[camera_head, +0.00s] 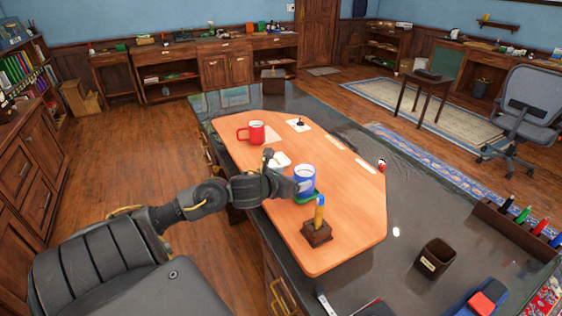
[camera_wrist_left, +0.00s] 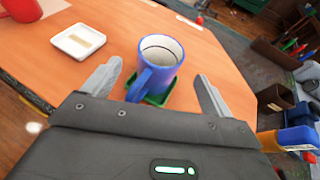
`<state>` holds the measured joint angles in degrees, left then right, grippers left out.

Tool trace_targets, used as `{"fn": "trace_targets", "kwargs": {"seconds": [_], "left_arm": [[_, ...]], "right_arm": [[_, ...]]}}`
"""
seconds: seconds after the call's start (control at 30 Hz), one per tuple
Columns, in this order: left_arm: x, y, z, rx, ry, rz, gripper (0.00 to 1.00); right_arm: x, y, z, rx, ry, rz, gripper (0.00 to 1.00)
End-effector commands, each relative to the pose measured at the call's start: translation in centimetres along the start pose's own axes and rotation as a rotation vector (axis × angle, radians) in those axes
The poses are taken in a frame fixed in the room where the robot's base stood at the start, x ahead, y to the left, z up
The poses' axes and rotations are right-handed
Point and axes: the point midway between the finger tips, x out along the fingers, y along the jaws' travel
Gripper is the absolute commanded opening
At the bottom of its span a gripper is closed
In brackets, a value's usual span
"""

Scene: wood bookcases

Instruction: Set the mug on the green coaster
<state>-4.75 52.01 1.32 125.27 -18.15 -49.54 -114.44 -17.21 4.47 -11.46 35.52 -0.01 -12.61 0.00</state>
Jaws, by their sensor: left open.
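A blue mug (camera_head: 304,179) with a white inside stands upright on the wooden board. In the left wrist view the blue mug (camera_wrist_left: 159,62) appears to rest on the green coaster (camera_wrist_left: 156,98), with its handle toward my gripper. The green coaster (camera_head: 313,197) is partly hidden by the mug in the head view. My left gripper (camera_head: 281,178) is open beside the mug. In the left wrist view its fingers (camera_wrist_left: 157,72) spread on either side of the mug, with gaps showing. My right gripper is out of view.
A red mug (camera_head: 257,132) and a small white dish (camera_head: 280,160) stand farther back on the board (camera_head: 345,218). A brown-based object with a yellow handle (camera_head: 317,232) stands close in front of the mug.

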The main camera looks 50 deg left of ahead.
Motion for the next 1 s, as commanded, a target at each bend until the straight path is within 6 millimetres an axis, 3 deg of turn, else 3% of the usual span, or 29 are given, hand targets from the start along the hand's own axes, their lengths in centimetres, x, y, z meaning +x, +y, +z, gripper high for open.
{"fn": "trace_targets", "kwargs": {"seconds": [0.2,0.4,1.0], "left_arm": [[-4.4,-0.1,-0.2,0.004,0.003,-0.002,0.86],[-6.3,-0.1,-0.1,0.002,0.001,-0.001,0.86],[-6.8,-0.1,0.0,0.000,0.000,-0.001,0.86]], "right_arm": [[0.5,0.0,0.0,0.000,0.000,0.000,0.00],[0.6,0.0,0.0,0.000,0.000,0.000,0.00],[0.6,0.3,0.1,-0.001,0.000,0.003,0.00]]}}
